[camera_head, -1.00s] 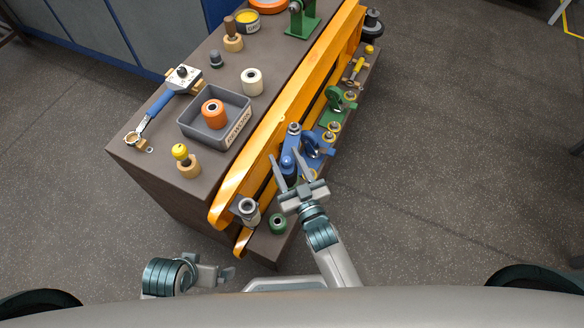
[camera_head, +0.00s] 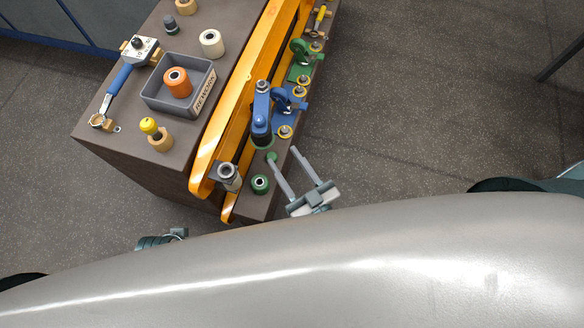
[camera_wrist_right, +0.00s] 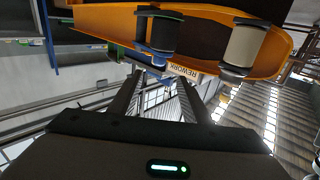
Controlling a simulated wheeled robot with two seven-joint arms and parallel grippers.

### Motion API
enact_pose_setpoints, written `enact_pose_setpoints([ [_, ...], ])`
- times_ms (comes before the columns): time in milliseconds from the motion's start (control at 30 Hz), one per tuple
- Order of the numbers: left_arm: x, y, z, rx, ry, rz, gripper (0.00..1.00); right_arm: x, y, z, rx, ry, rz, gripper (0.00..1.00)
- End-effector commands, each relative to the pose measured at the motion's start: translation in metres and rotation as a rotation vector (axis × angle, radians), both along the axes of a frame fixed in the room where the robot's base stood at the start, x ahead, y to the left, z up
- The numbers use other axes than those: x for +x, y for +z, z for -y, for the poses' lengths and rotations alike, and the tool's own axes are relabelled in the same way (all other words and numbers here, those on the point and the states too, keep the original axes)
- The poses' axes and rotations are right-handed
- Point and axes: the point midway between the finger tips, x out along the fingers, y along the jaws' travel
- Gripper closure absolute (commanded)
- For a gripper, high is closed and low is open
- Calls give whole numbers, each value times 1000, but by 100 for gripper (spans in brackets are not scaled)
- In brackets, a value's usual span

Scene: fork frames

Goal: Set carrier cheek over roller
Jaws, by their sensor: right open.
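A blue elongated part (camera_head: 261,115), probably the carrier cheek, lies along the inner side of the orange fork in the head view. A grey pin shows at its far end. I cannot tell whether it covers a roller. A grey roller (camera_head: 228,174) stands at the fork's near tip. A green roller (camera_head: 260,184) sits on the ledge beside it. My right gripper (camera_head: 283,154) is open and empty, right of the green roller and apart from the blue part. Its spread fingers (camera_wrist_right: 160,77) show in the wrist view, below two fork rollers. My left gripper (camera_head: 178,233) is mostly hidden by my body.
The orange fork (camera_head: 240,90) runs along the bench. Blue (camera_head: 290,99) and green (camera_head: 302,55) holders stand on the ledge. A grey REWORK bin (camera_head: 152,98) holds an orange roller. A blue-handled tool (camera_head: 118,80) lies left.

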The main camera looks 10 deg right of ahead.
Motion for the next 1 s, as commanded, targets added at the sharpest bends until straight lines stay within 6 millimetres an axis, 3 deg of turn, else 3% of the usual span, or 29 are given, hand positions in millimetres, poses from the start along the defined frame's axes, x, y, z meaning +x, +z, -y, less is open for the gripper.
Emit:
enact_pose_setpoints([
  [100,1,2,0,1,0,2,0,-14,-1,5,-1,0,-2,56],
  [300,3,4,0,1,0,5,0,-22,0,8,-1,0,1,56],
  [1000,4,3,1,-2,1,11,0,-21,-3,9,-4,-2,-12,56],
])
